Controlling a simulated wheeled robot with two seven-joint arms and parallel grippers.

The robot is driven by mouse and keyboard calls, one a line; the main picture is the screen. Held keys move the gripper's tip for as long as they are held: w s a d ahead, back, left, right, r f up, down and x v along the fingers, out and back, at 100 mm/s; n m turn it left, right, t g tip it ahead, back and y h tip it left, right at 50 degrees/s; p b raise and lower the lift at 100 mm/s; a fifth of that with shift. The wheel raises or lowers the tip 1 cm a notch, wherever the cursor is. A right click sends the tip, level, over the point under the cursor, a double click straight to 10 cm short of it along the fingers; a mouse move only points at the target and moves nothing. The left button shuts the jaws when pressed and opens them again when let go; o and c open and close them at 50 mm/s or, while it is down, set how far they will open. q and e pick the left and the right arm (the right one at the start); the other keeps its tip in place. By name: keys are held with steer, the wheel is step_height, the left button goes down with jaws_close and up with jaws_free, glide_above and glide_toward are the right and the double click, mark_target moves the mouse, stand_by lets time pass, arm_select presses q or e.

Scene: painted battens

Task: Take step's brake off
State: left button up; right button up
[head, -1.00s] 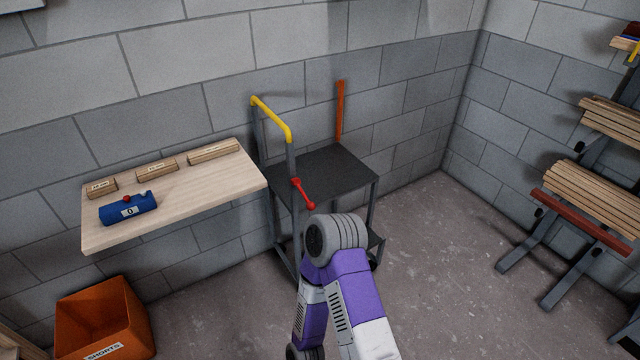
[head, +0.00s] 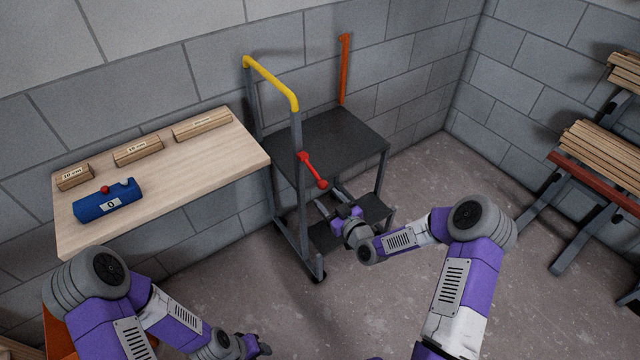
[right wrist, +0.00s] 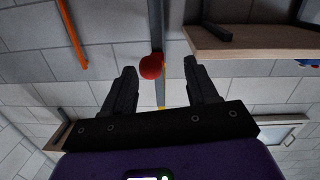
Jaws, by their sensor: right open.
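The step (head: 330,140) is a grey frame with a dark top platform, a lower tread and a yellow handrail (head: 270,80). Its red brake lever (head: 312,170) is fixed to the front post and slants down to the right, ending in a red knob. My right gripper (head: 328,199) is open just below the knob, fingers pointing toward it. In the right wrist view the red knob (right wrist: 151,66) appears between the open fingertips (right wrist: 160,72), not clamped. My left gripper (head: 262,346) is low at the bottom edge, too small to read.
A wooden wall shelf (head: 160,190) at left holds a blue block (head: 108,203) and several labelled battens. An orange bar (head: 344,70) stands behind the step. A rack of battens (head: 600,150) is at right. Floor between step and rack is clear.

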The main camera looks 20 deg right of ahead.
mark_target(322, 183)
steer(key=shift+w+d+r+n+t, duration=0.15)
steer(key=shift+w+d+r+t, duration=0.1)
steer(key=shift+w+r, duration=0.25)
steer(key=shift+w+d+r+n+t, duration=0.15)
steer(key=shift+w+r+t, duration=0.1)
steer(key=shift+w+r, duration=0.25)
steer(key=b+x, duration=0.1)
steer(key=x, duration=0.5)
steer(key=shift+w+a+f, duration=0.1)
steer(key=shift+a+f, duration=0.05)
steer(key=shift+f, duration=0.05)
jaws_close()
